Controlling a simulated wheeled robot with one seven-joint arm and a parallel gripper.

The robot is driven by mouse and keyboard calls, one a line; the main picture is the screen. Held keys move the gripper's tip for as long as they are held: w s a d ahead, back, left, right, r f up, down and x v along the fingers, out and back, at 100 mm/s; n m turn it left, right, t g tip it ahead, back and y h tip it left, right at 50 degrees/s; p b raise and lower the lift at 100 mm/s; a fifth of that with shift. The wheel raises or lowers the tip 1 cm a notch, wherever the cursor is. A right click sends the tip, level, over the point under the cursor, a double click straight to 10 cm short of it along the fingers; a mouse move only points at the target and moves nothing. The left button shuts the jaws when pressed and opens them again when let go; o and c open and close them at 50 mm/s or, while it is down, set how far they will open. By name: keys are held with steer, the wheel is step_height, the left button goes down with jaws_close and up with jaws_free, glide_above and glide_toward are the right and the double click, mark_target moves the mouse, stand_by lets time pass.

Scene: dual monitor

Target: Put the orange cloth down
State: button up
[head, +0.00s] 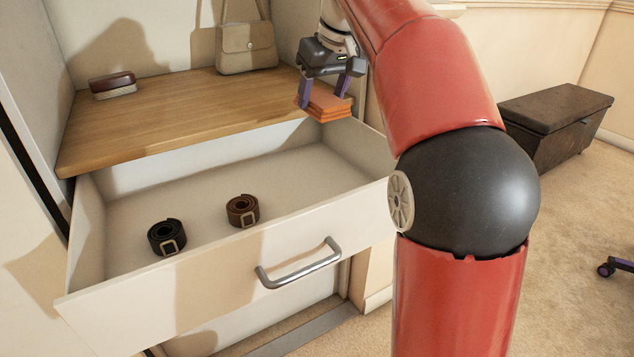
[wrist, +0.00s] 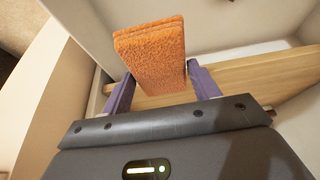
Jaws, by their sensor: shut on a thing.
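The folded orange cloth (head: 326,106) is held in my gripper (head: 325,92), above the right back part of the open drawer and near the front edge of the wooden shelf. In the wrist view the orange cloth (wrist: 152,55) sits between the two purple fingers of my gripper (wrist: 160,82), which are shut on it. The cloth looks clear of any surface beneath it. The white drawer (head: 325,225) is pulled out, with bare floor around the belts in it.
Two rolled belts, one black (head: 167,237) and one brown (head: 243,211), lie in the drawer's front left. A brown case (head: 113,86) and a beige handbag (head: 246,48) stand on the wooden shelf (head: 185,105). A dark storage bench (head: 555,120) stands at the right.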

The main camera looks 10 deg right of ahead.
steer(key=shift+s, duration=0.1)
steer(key=shift+f, duration=0.15)
steer(key=b, duration=0.5)
glide_above(319, 190)
steer(key=s, duration=0.1)
steer(key=f, duration=1.4)
steer(key=shift+s+d+f, duration=0.2)
steer(key=shift+f, duration=2.45)
steer(key=o, duration=1.2)
steer(key=shift+f+b, duration=0.2)
steer(key=shift+b, duration=0.15)
steer(key=p+v, duration=0.1)
steer(key=v, duration=0.7)
steer(key=shift+s+d+f, duration=0.2)
steer(key=shift+d, duration=0.1)
